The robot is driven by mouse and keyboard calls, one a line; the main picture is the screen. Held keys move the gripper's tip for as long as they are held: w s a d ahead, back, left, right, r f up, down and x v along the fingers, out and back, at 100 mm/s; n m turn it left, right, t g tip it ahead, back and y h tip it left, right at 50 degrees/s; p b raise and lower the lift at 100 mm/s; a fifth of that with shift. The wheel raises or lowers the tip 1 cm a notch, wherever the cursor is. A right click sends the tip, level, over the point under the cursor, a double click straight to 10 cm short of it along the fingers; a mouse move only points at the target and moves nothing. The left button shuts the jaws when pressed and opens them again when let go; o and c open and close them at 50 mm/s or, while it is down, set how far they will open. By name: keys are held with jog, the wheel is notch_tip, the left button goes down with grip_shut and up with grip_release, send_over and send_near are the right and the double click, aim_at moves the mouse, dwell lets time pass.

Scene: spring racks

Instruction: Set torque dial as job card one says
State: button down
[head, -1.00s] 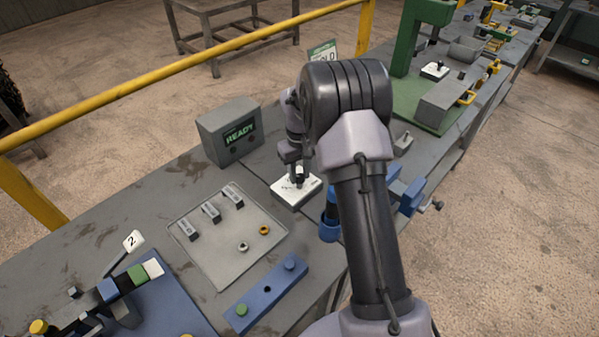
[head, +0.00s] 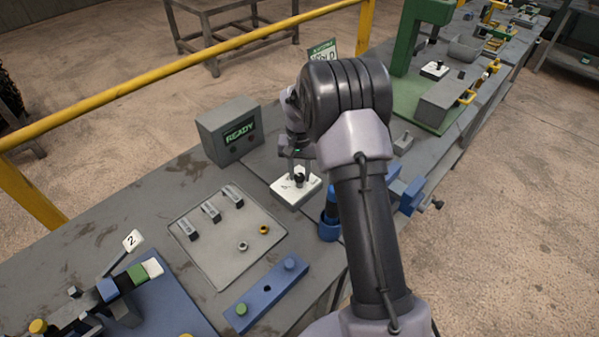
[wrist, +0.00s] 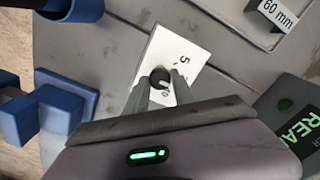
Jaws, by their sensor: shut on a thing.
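The torque dial is a white square plate (head: 286,194) with a black knob (head: 299,178) on the bench. In the wrist view the plate (wrist: 193,52) shows a printed 5; its other marks are partly hidden by the fingers. My gripper (wrist: 161,85) points down at the dial, with its two grey fingers on either side of the black knob (wrist: 159,76), shut on it. In the head view my gripper (head: 297,172) stands over the plate. The pointer's exact setting cannot be read. I cannot make out job card one.
A grey box reading READY (head: 230,131) stands left of the dial. A grey tray (head: 207,265) with labelled blocks and rings lies in front. Blue fixtures (head: 329,222) stand close right of the dial. A card marked 2 (head: 133,240) stands at the left. A yellow rail runs behind.

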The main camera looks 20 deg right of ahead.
aim_at(300, 175)
dwell(0.4)
jog(key=c, duration=1.1)
grip_release()
jog(key=shift+o, duration=0.2)
jog(key=shift+r, duration=0.1)
notch_tip(300, 175, up, 17)
jog(key=p, duration=0.5)
jog(key=shift+r, duration=0.15)
